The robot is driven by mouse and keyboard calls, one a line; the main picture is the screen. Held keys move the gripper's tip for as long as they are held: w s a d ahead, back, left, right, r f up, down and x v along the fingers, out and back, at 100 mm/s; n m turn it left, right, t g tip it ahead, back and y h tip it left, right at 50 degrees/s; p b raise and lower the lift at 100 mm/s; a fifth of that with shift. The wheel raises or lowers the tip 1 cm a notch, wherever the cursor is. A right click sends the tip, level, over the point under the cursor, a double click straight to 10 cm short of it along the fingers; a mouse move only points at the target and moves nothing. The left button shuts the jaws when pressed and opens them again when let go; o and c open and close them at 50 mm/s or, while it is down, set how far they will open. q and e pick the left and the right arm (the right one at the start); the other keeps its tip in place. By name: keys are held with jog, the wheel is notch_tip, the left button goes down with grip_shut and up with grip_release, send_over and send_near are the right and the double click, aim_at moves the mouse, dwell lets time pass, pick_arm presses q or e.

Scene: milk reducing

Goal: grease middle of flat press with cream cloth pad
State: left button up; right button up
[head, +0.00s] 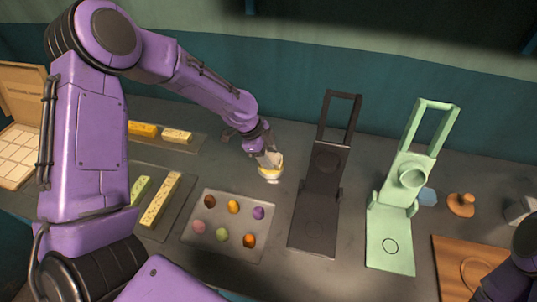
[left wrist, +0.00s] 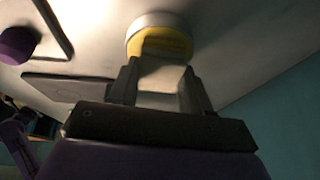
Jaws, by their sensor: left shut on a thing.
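My left gripper (head: 268,156) is shut on the cream cloth pad (head: 269,159), over a small white bowl (head: 270,179) with yellow stuff inside. In the left wrist view, the pad (left wrist: 162,78) sits between the fingers (left wrist: 160,88), its end against or just over the yellow in the bowl (left wrist: 150,20); I cannot tell if it touches. The dark press (head: 315,236) stands open to the right of the bowl, its flat plate bare. A light green press (head: 390,256) stands open further right, with a ring mark on its plate and a round cup on its lid.
A tray of several colored lumps (head: 196,240) lies in front of the bowl. Trays with yellow bars (head: 177,135) lie to the left. A wooden board (head: 448,258), an orange knob-like piece (head: 461,205) and a blue piece (head: 428,197) lie to the right.

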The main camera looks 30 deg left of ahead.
pick_arm(q)
jog(key=shift+f, duration=0.1)
dwell(0.3)
notch_tip(320, 180, up, 7)
jog(key=p, duration=0.6)
jog(key=shift+p, duration=0.35)
dwell(0.4)
